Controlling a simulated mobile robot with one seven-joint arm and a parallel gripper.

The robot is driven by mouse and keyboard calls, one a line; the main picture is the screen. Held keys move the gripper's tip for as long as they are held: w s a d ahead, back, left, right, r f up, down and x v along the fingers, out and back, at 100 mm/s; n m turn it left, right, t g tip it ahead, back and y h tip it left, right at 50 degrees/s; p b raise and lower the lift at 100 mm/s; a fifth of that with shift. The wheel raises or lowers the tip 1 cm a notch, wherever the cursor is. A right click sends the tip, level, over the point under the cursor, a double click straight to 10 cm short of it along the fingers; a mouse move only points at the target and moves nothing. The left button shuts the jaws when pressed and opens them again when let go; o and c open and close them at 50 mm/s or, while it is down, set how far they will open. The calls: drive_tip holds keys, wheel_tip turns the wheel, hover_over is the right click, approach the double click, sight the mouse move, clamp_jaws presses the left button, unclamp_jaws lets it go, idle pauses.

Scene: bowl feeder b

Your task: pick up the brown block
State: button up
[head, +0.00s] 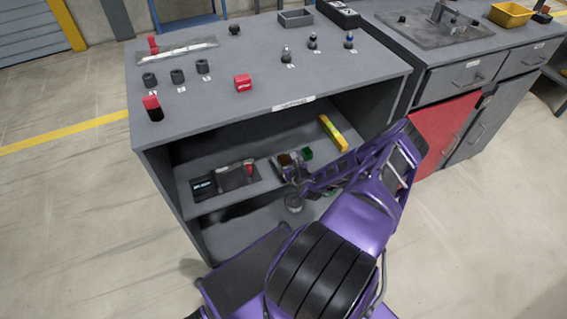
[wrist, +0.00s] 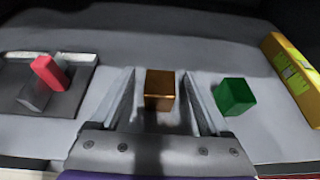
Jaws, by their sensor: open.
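The brown block (wrist: 159,90) sits on the shelf, between the two fingers of my gripper in the wrist view. My gripper (wrist: 159,100) is open, with a finger on each side of the block and a visible gap to each. In the head view the brown block (head: 285,159) shows small at the end of my arm, inside the shelf opening. My gripper (head: 291,167) is partly hard to make out there.
A green block (wrist: 234,96) stands close to the right finger. A yellow level-like bar (wrist: 293,75) lies farther right. A dark tray with a red-handled part (wrist: 50,72) is at left. The cabinet top (head: 200,115) overhangs the shelf.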

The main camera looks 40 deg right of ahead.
drive_tip(key=shift+w+d+f, duration=0.1)
drive_tip(key=shift+w, duration=0.2)
clamp_jaws()
idle(0.4)
